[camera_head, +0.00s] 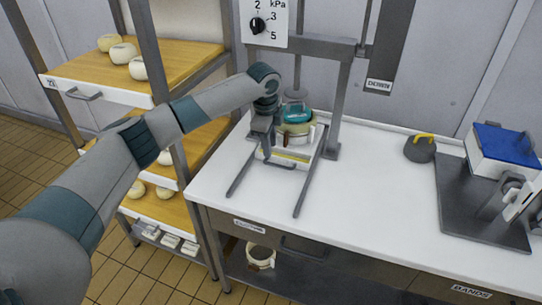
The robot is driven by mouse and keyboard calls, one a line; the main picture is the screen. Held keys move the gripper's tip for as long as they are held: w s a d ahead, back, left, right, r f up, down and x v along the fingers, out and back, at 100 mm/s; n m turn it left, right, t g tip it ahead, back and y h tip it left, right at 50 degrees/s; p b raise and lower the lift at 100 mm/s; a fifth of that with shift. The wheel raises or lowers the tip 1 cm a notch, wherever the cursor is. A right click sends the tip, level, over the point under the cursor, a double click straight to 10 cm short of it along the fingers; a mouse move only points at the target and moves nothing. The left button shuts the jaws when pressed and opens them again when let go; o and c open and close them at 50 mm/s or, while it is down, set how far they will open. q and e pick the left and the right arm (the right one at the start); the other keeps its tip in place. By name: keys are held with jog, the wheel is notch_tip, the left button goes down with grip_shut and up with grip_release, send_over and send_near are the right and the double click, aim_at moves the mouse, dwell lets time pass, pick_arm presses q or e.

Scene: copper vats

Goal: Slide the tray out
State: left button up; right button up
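The tray (301,157) is a small pale tray with a yellowish surface and a handle at its front edge. It sits at the back of two dark rails (306,191) on the white counter, inside a grey press frame. A round mould with a teal and green top (296,115) stands on it. My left gripper (266,156) points down at the tray's front left, by the handle. Its fingers are small and dark here, so I cannot tell whether they are open, shut or touching the handle.
A shelf rack (168,70) with pale round cheeses stands at the left. A dial panel (265,24) is above the press. A grey weight with a yellow handle (420,148) and a blue-topped device (505,145) are at the right. The middle counter is clear.

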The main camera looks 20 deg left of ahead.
pick_arm(q)
jog(key=shift+w+f+p, duration=0.2)
jog(key=shift+f, duration=1)
jog(key=shift+w+f+p, duration=0.2)
jog(key=shift+f+p, duration=0.05)
jog(key=shift+f, duration=0.9)
jog(key=shift+w+f+p, duration=0.2)
jog(key=shift+f, duration=1)
grip_shut()
